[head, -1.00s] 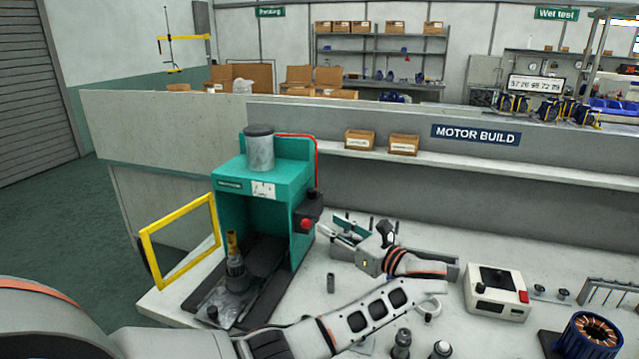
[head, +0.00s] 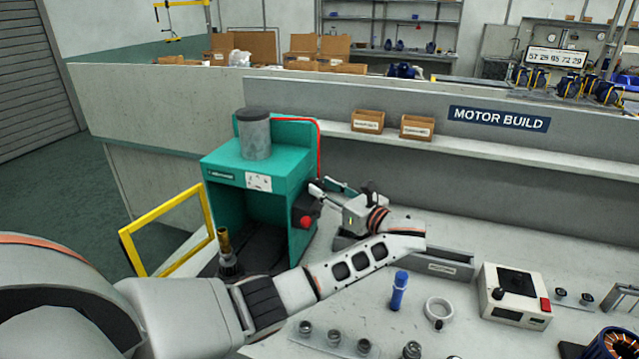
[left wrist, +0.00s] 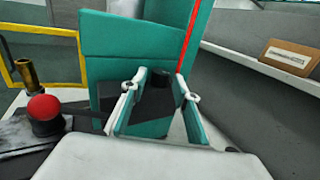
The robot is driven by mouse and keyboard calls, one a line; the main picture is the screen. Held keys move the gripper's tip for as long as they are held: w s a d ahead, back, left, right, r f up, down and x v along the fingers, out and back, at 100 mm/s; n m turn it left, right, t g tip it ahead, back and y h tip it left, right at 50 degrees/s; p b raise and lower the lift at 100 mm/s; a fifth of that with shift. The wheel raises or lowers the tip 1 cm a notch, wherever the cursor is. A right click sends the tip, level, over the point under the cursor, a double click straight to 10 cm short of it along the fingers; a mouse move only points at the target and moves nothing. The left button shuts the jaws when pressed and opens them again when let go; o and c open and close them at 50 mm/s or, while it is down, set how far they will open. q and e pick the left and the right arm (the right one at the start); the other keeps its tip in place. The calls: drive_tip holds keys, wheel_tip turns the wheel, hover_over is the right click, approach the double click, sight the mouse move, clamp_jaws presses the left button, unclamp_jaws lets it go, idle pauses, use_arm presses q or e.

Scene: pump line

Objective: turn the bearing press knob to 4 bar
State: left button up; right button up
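The bearing press (head: 215,176) is a teal frame with a grey cylinder on top, at the left of the bench. A small white plate (head: 258,181) is on its front; its reading is too small to tell. The black knob (left wrist: 162,78) sits on the press's side in the left wrist view. In the head view it is largely hidden by the fingers. My left gripper (head: 325,188) is at the press's right side, above the red button (head: 306,221). Its fingers are spread, with the knob between the tips and gaps on both sides. My right gripper is out of view.
A yellow frame (head: 123,236) stands left of the press. A grey bin (head: 450,267) lies right of my left gripper. A white control box (head: 512,308), a blue cylinder (head: 398,290) and a white ring (head: 438,309) are on the bench. The red button also shows in the left wrist view (left wrist: 43,107).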

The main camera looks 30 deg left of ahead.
use_arm(q)
drive_tip(key=shift+x, duration=1.2)
drive_tip(key=c, duration=0.8)
drive_tip(key=shift+c, duration=0.2)
